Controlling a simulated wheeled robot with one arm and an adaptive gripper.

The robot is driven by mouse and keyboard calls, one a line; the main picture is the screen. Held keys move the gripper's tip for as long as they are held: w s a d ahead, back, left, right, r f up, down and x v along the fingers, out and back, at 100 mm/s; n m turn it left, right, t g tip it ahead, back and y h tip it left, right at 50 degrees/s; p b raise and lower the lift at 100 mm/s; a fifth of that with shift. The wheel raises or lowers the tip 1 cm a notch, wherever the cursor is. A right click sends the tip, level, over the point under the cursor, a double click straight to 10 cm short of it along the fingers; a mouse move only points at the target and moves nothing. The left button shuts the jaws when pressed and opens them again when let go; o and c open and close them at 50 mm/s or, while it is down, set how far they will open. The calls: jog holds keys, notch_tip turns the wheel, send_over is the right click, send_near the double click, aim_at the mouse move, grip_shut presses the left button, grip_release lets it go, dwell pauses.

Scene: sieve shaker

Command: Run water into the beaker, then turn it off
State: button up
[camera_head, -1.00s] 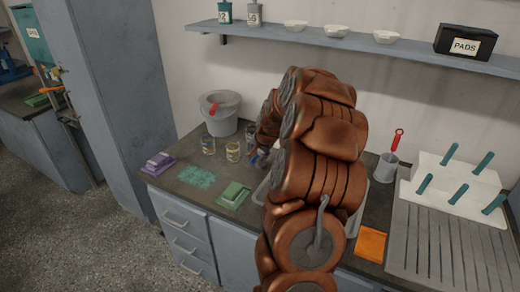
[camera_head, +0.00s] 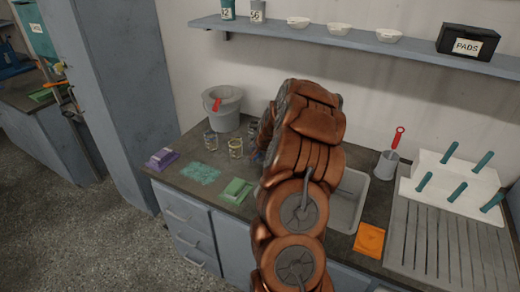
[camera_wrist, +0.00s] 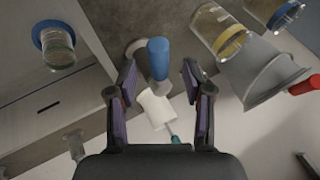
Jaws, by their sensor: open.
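In the wrist view my gripper (camera_wrist: 158,88) is open, its dark fingers on either side of an upright-looking blue handle (camera_wrist: 158,58), which seems to be the tap lever. I cannot tell whether they touch it. A clear glass beaker with a blue band (camera_wrist: 57,45) shows at the upper left, apparently in the grey sink (camera_wrist: 40,125). I see no water running. In the head view my arm hides the gripper, the tap and most of the sink (camera_head: 346,205).
Glass jars with a yellow band (camera_head: 235,147) and a blue band (camera_head: 211,140) stand left of my arm, near a grey bucket (camera_head: 224,112). Green (camera_head: 237,190) and purple (camera_head: 161,159) pads lie on the counter. A drying rack (camera_head: 450,180) and orange pad (camera_head: 369,240) are right.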

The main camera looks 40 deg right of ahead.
jog(key=shift+w+d+f, duration=0.1)
jog(key=shift+w+f, duration=0.1)
jog(key=shift+f, duration=0.2)
grip_shut()
